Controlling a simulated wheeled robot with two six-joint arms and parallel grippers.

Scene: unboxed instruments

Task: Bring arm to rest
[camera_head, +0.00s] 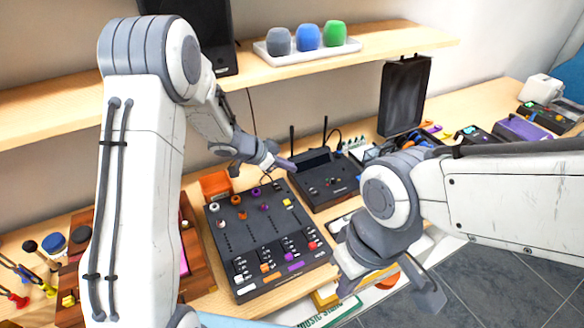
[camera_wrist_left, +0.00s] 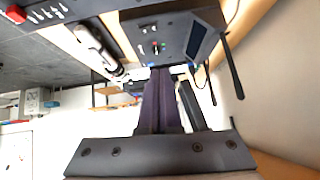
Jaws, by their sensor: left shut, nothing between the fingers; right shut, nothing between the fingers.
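My left gripper (camera_head: 287,164) hangs in the air above the back of the black mixer (camera_head: 245,240), near the black wireless receiver (camera_head: 320,182). Its dark fingers are together and empty; they also show in the left wrist view (camera_wrist_left: 160,75). My right gripper (camera_head: 348,287) points down at the mixer's right front side, by the table's front edge. It is shut, with nothing seen held in it. The right wrist hides part of the table behind it.
A shelf (camera_head: 400,42) above holds a white tray (camera_head: 310,50) with coloured microphone foam covers and a black speaker (camera_head: 215,35). An orange box (camera_head: 215,185) stands behind the mixer. An open black case (camera_head: 403,95) and more instruments crowd the table. The tiled floor is clear.

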